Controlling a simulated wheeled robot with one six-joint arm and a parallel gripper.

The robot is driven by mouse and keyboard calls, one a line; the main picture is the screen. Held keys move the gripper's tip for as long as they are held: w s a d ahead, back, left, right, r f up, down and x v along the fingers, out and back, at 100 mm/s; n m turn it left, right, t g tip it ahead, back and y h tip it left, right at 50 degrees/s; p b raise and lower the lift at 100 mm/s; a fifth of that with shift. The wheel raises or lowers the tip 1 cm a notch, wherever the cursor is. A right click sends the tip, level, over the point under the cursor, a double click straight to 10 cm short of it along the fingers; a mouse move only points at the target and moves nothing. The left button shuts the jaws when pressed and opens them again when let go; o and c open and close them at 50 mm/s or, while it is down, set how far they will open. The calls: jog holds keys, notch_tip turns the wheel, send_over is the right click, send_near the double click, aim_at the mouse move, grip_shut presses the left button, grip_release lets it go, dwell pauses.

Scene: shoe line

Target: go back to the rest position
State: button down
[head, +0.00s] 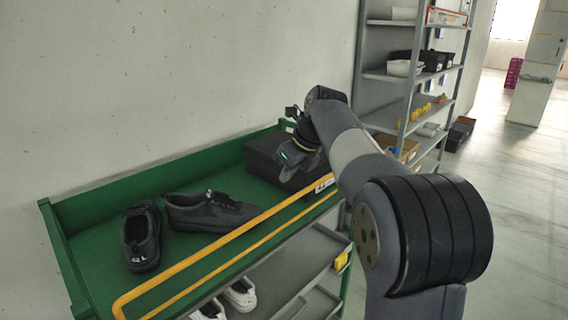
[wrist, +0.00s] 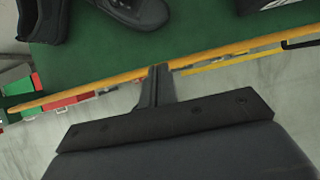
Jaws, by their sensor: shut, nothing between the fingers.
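My gripper (wrist: 158,72) is shut and empty in the wrist view, with its fingers together over the yellow front rail of the green rack. In the head view my gripper (head: 285,172) hangs near the front of a dark box, and its fingertips are hard to make out against it. My arm reaches up from the lower right and partly covers the box.
Two dark shoes, one upright marked 42 L (head: 142,240) and one beside it (head: 210,212), sit on the green top tray (head: 92,240). The dark box (head: 262,158) stands at its right end. White shoes (head: 240,293) lie below. A grey shelf unit (head: 385,75) stands behind.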

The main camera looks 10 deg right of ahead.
jog(key=shift+w+a+r, duration=0.25)
jog(key=shift+w+r, duration=0.1)
jog(key=shift+r, duration=0.25)
jog(key=shift+w+a+r, duration=0.2)
jog(key=shift+w+r, duration=0.15)
jog(key=shift+r, duration=0.2)
send_near(284, 205)
notch_tip(284, 205, down, 5)
jog(key=w, duration=0.1)
jog(key=w+a+f, duration=0.1)
jog(key=w, duration=0.1)
jog(key=shift+a, duration=0.3)
jog(key=shift+s+a, duration=0.1)
